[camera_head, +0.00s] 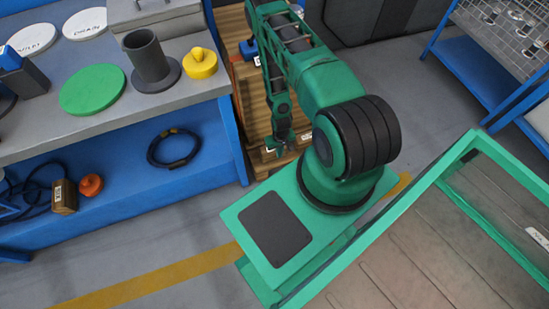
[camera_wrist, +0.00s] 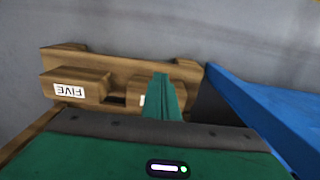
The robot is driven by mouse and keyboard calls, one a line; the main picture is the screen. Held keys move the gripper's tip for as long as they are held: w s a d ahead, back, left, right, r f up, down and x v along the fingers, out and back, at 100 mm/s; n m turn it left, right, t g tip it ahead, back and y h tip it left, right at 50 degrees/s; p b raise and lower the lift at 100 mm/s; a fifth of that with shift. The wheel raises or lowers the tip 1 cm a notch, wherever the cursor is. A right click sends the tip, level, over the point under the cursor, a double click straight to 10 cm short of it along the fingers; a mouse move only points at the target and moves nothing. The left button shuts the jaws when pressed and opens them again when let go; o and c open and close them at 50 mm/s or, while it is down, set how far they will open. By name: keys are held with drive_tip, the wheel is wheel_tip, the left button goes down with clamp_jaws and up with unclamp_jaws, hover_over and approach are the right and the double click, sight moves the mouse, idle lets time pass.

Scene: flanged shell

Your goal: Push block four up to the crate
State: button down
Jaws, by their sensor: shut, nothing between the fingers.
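My gripper (camera_head: 279,148) points down at the near end of a slatted wooden pallet (camera_head: 254,103) in the head view. Its fingers are shut and empty, and they show as a green wedge in the wrist view (camera_wrist: 161,95). Just behind them in the wrist view is a wooden block (camera_wrist: 136,94), mostly hidden; only a sliver of its white label shows, so I cannot read it. A wooden block labelled FIVE (camera_wrist: 81,77), seen upside down, lies to its left. I cannot make out block four or the crate for certain.
A blue-framed workbench (camera_head: 226,130) stands left of the pallet. It bears a grey flanged pipe (camera_head: 150,58), a yellow knobbed part (camera_head: 200,66) and a green disc (camera_head: 92,90). A wooden block (camera_head: 64,197) and an orange knob (camera_head: 91,184) lie on its lower shelf.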

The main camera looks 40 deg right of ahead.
sight(273, 152)
drive_tip(key=w+f, duration=0.1)
drive_tip(key=f, duration=0.6)
drive_tip(key=w+f, duration=0.1)
drive_tip(key=f, duration=0.2)
drive_tip(key=shift+w+d+f, duration=0.15)
drive_tip(key=shift+w+d, duration=0.35)
drive_tip(key=shift+w, duration=0.4)
